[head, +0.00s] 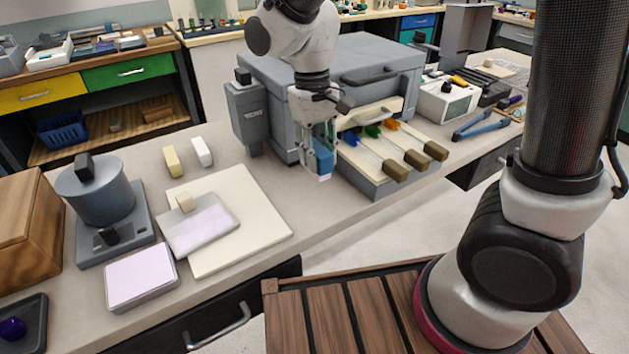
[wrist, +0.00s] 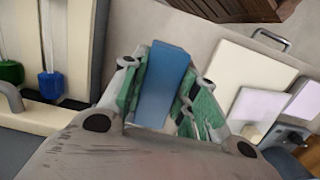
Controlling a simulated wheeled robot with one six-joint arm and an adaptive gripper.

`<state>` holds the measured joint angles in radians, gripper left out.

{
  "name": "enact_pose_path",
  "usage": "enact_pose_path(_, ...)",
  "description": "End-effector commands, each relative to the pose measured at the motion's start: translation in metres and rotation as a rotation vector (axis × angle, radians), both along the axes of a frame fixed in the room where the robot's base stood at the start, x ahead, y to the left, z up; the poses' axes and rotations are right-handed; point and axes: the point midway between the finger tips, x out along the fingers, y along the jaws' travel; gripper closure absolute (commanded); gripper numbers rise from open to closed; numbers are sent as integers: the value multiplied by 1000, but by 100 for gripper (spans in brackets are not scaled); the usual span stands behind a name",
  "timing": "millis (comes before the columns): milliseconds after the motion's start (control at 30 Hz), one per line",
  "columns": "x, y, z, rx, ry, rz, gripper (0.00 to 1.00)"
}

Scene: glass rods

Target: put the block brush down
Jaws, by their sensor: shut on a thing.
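The block brush (head: 324,163) is blue with a pale lower end. It hangs upright in my gripper (head: 318,152), which is shut on it in front of the grey furnace. In the wrist view the blue block (wrist: 163,88) sits between the green-padded fingers (wrist: 163,100). In the head view it is above the bench top, close to the left side of the rod tray; I cannot tell whether its lower end touches the bench.
A grey tray (head: 372,185) with several coloured, brown-handled rods lies to the right. A cream board (head: 262,225) with a pale pad (head: 198,224) lies to the left. A grey round device (head: 97,190) stands further left. Bare bench lies between board and tray.

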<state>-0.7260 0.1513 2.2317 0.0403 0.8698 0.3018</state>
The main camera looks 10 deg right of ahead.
Motion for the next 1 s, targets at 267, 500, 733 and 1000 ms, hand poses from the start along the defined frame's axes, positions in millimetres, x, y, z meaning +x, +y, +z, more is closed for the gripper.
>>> enact_pose_path(267, 0, 0, -42, -2, 1, 0, 100)
enact_pose_path(500, 0, 0, -74, -2, 1, 0, 100)
enact_pose_path(733, 0, 0, -77, 0, -1, 0, 100)
enact_pose_path(1000, 0, 0, -80, 0, 0, 0, 54)
